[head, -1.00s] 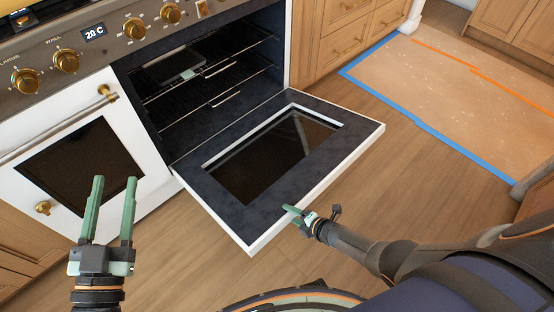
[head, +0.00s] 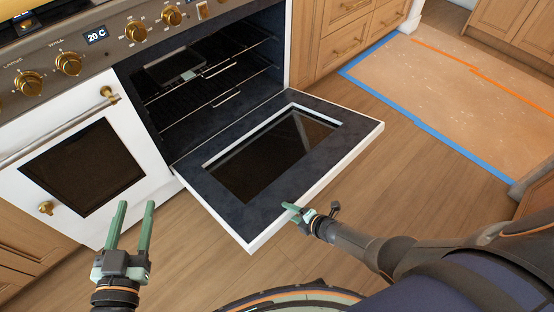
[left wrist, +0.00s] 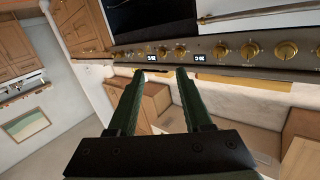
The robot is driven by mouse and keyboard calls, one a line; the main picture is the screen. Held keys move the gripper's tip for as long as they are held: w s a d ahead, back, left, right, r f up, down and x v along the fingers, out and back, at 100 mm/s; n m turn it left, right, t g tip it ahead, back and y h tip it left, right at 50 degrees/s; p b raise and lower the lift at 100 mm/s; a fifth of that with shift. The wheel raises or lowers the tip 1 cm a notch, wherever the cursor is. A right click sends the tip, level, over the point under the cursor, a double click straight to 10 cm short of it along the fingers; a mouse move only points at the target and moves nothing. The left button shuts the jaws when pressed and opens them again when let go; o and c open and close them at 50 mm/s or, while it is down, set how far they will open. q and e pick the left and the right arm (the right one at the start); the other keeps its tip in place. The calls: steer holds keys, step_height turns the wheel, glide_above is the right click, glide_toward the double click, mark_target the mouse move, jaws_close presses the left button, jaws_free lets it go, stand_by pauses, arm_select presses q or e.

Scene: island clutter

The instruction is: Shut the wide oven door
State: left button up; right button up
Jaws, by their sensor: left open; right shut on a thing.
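The wide oven door (head: 226,207) hangs open and lies about level, its dark inner side and glass window facing up. The oven cavity (head: 215,75) behind it is open and shows racks. My right gripper (head: 292,211) is at the door's white outer edge, shut on it; the edge hides part of the fingers. My left gripper (head: 133,225) is open and empty, left of the door and in front of the smaller shut oven door (head: 85,165). In the left wrist view its two green fingers (left wrist: 155,100) stand apart with nothing between them.
The control panel with brass knobs (head: 68,63) runs above the ovens. Wooden drawers (head: 345,40) stand to the right of the range. A floor area edged with blue and orange tape (head: 470,90) lies at the right. Bare wood floor is around the door.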

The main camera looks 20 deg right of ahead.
mark_target(279, 202)
steer(key=shift+w+a+r+p, duration=0.2)
steer(key=shift+w+r+p, duration=0.3)
steer(key=shift+r, duration=0.25)
steer(key=shift+a+r+p, duration=0.1)
steer(key=shift+r+p, duration=0.2)
steer(key=shift+p, duration=0.05)
steer(key=shift+w+r+p, duration=0.2)
steer(key=shift+r+p, duration=0.3)
steer(key=shift+p, duration=0.05)
steer(key=shift+a+r+p, duration=0.1)
steer(key=shift+r+p, duration=0.15)
steer(key=shift+p, duration=0.05)
arm_select(q)
steer(key=s+f+n+g, duration=0.1)
steer(key=s+f+g, duration=0.3)
steer(key=f, duration=0.3)
steer(key=s+f+n+g+y, duration=0.1)
steer(key=s+f+g, duration=0.2)
steer(key=f, duration=0.5)
steer(key=shift+s+d+g+y, duration=0.3)
steer(key=shift+s+g, duration=0.1)
steer(key=shift+s, duration=0.25)
